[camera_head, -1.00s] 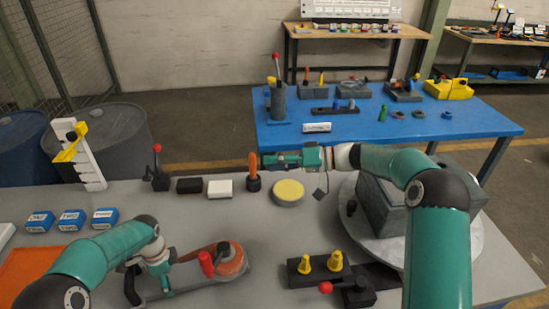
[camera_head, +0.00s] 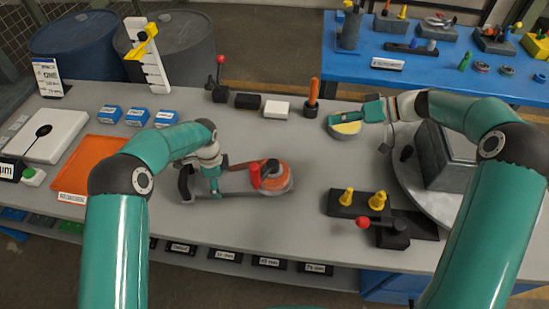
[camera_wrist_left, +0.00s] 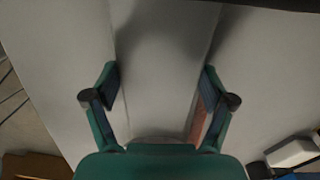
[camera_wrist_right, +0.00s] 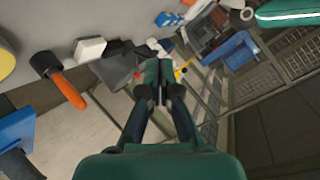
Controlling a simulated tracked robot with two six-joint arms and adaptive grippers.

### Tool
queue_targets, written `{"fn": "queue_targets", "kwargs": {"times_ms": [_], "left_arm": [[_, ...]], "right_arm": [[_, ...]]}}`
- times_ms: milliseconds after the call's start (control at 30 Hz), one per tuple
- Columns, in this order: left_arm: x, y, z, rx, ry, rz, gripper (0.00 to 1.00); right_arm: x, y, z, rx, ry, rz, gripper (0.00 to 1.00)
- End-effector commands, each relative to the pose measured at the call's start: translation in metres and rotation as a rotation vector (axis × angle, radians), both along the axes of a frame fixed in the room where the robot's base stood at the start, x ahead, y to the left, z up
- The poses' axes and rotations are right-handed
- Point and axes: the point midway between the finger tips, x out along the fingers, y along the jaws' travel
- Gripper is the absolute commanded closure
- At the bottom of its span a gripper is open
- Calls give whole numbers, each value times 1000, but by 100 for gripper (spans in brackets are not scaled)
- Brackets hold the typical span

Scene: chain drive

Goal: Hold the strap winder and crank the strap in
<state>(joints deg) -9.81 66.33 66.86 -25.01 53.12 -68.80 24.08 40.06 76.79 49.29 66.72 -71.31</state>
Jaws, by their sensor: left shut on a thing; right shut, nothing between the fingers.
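The strap winder (camera_head: 280,179) lies on the grey bench in the head view, with an orange-brown round drum, a red upright knob (camera_head: 255,175) and a dark curved grip at its left end. My left gripper (camera_head: 213,189) is at the winder's frame, left of the drum, and is shut on it; the arm hides part of the frame. In the left wrist view, its fingers (camera_wrist_left: 160,92) stand either side of a grey surface. My right gripper (camera_head: 337,119) is shut and empty, in front of the yellow-topped disc, away from the red knob. Its closed fingers (camera_wrist_right: 155,85) show in the right wrist view.
A black block with yellow pegs (camera_head: 347,198) and a red-knobbed lever (camera_head: 385,228) lie right of the winder. A grey box (camera_head: 450,160) on a round plate stands at the right. An orange tray (camera_head: 90,165) lies at the left. Bench in front of the winder is clear.

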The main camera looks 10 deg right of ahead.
Motion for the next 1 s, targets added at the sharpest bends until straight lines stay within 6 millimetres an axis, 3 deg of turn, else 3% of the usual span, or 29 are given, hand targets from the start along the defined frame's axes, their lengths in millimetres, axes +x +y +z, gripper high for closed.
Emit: {"fn": "queue_targets", "kwargs": {"times_ms": [200,400,600,700,867,1000], "left_arm": [[1,0,2,-1,-5,2,87],[1,0,2,-1,-5,2,87],[1,0,2,-1,-4,2,87],[1,0,2,-1,-5,2,87],[1,-1,2,-1,-5,2,87],[1,-1,2,-1,-5,2,87]], "right_arm": [[-53,30,-26,-385,-46,352,100],[-86,60,-11,-711,-183,700,100],[-97,103,25,-804,-306,836,100],[-97,116,34,-808,-336,851,100],[-98,125,27,-807,-342,862,100],[-97,132,9,-805,-341,862,100]]}}
